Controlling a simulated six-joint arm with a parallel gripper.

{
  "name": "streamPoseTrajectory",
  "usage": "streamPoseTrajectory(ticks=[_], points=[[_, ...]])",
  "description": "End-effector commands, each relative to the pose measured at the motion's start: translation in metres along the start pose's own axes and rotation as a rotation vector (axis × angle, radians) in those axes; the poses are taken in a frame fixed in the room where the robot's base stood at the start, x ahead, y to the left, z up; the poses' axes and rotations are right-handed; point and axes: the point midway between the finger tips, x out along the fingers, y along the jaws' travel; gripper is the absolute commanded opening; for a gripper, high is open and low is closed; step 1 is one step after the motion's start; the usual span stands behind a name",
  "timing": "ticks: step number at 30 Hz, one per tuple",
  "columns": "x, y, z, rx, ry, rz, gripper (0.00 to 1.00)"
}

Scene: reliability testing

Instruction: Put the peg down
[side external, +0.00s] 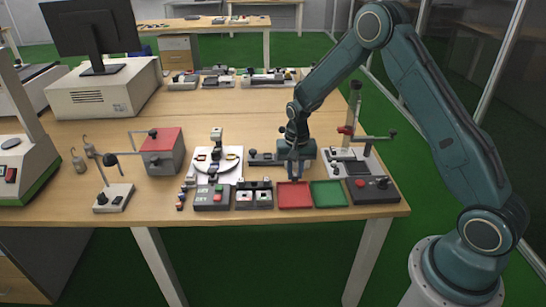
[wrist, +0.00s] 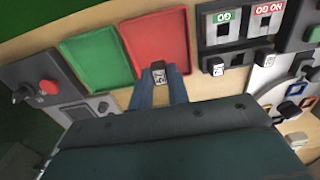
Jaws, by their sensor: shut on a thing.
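My gripper (side external: 295,174) points down just behind the red tray in the side view. In the wrist view my gripper (wrist: 160,88) is shut on a small dark peg (wrist: 158,74) with a pale, marked end face. The peg is at the near edge of the red tray (wrist: 155,40); whether it touches anything below I cannot tell. The red tray (side external: 294,196) and the green tray (side external: 328,194) lie side by side at the table's front. The green tray also shows in the wrist view (wrist: 97,62). The peg is too small to make out in the side view.
A grey GO / NO GO block (wrist: 238,32) stands beside the red tray, with small pegs (wrist: 217,67) near it. A control box with a red button (side external: 374,190) is right of the green tray. A white fixture (side external: 216,162) is on the left.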

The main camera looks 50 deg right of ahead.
Motion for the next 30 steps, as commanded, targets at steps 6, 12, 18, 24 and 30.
streamPoseTrajectory(ticks=[6, 12, 18, 24, 30], points=[[0.003, 0.0, 0.0, 0.0, 0.0, 0.0, 0.01], [0.019, 0.0, 0.001, 0.0, -0.002, 0.001, 0.01], [0.04, 0.0, 0.0, 0.0, -0.001, 0.001, 0.01], [0.044, 0.0, 0.0, 0.0, 0.0, 0.0, 0.01], [0.045, 0.0, 0.0, 0.0, 0.0, 0.0, 0.01]])
